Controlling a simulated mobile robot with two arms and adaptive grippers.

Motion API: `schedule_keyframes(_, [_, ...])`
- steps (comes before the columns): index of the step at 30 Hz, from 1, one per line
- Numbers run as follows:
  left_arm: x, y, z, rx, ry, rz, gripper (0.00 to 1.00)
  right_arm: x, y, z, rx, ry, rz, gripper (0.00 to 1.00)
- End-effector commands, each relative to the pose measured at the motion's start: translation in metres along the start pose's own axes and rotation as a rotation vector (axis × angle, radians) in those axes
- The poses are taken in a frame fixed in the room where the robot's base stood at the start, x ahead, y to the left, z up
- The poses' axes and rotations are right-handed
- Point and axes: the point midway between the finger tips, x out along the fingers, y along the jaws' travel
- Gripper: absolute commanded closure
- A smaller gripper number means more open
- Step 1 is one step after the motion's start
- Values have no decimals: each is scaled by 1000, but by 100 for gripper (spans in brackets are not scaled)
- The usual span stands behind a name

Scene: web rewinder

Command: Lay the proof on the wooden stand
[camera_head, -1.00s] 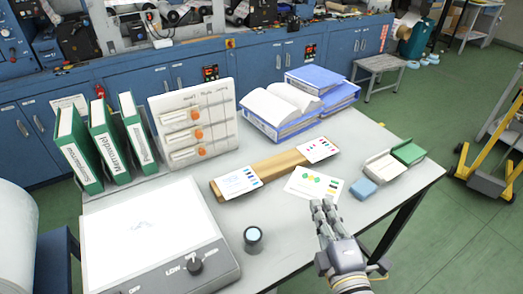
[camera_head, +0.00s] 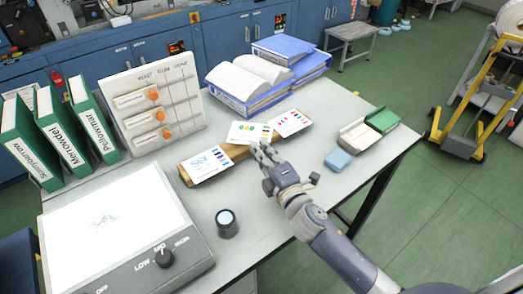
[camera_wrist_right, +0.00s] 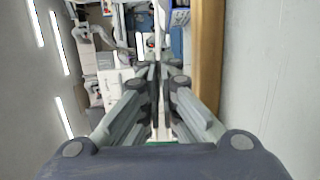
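The proof (camera_head: 248,132), a white card with green and yellow dots and a strip of colour patches, is over the middle of the wooden stand (camera_head: 238,151). It appears slightly above the stand, though the exact gap cannot be told. Another printed card lies at each end of the stand: a blue-marked one (camera_head: 207,164) and a pink-and-blue one (camera_head: 290,123). My right gripper (camera_head: 265,149) has its fingers close together at the proof's front edge and appears shut on it. In the right wrist view the fingers (camera_wrist_right: 159,75) nearly meet, with the stand (camera_wrist_right: 208,60) alongside. My left gripper is out of view.
Blue binders and an open book (camera_head: 250,80) stand behind the stand. A holder board (camera_head: 152,105) and green binders (camera_head: 65,140) are at left. A light box (camera_head: 110,230) and a small dark cylinder (camera_head: 227,225) are in front. A blue block (camera_head: 338,159) lies right.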

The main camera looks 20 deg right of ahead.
Motion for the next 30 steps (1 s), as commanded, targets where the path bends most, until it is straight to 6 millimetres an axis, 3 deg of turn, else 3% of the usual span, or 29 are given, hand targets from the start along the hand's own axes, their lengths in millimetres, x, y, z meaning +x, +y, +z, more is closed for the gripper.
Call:
schedule_keyframes(6, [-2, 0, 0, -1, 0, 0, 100, 19, -4, 10, 0, 1, -1, 100])
schedule_keyframes(14, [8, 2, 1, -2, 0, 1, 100, 19, -37, 10, 3, 0, -3, 100])
schedule_keyframes(30, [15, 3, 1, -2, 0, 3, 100, 19, -47, 10, 0, 2, -1, 100])
